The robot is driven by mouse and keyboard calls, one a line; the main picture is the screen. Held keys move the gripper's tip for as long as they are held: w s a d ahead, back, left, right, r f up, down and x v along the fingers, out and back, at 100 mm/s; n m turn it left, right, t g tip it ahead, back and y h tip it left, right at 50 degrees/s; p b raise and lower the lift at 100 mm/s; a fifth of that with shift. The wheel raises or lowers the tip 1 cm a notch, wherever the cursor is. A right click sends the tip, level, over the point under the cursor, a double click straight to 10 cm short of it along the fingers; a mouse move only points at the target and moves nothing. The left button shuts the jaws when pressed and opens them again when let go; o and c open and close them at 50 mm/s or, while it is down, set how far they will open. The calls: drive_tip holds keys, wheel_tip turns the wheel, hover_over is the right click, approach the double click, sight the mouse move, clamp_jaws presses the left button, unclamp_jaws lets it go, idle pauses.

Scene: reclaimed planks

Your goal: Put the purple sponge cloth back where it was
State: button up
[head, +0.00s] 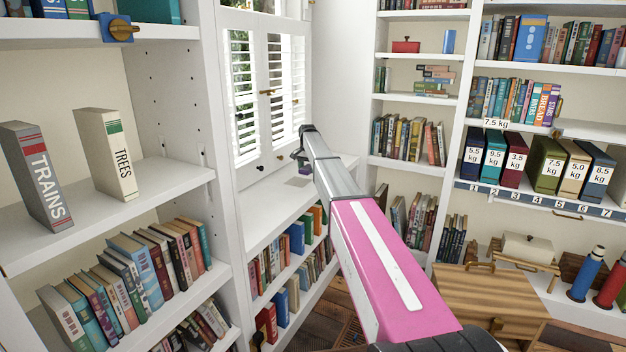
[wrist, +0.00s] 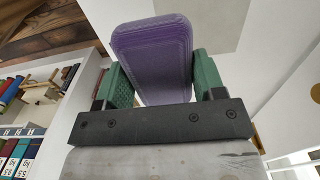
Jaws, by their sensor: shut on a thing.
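The purple sponge cloth (wrist: 152,58) is a thick block with rounded corners in the wrist view. It sits between the two green-padded fingers of my gripper (wrist: 155,82), which is shut on it. In the head view my gripper (head: 301,157) is over the white window ledge (head: 268,217), near the shutters. Only a small purple bit of the cloth shows there, below the fingers. A grey square patch (wrist: 208,30) lies on the white surface beyond the cloth in the wrist view; the gap between cloth and surface cannot be judged.
White shutters (head: 283,87) stand behind the ledge. A bookcase upright (head: 232,190) rises close on the left, and book-filled shelves (head: 405,163) are on the right. Books fill the shelves under the ledge. The ledge's near part looks clear.

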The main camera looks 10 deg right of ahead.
drive_tip(key=d+f, duration=0.1)
drive_tip(key=w+d+f, duration=0.1)
drive_tip(key=shift+w+d, duration=0.2)
drive_tip(key=shift+d, duration=0.2)
drive_tip(key=shift+f, duration=1.95)
drive_tip(key=o, duration=0.8)
drive_tip(key=shift+f, duration=0.1)
drive_tip(key=shift+o, duration=0.2)
wheel_tip(320, 180, up, 12)
drive_tip(key=shift+r, duration=0.15)
drive_tip(key=shift+s, duration=0.15)
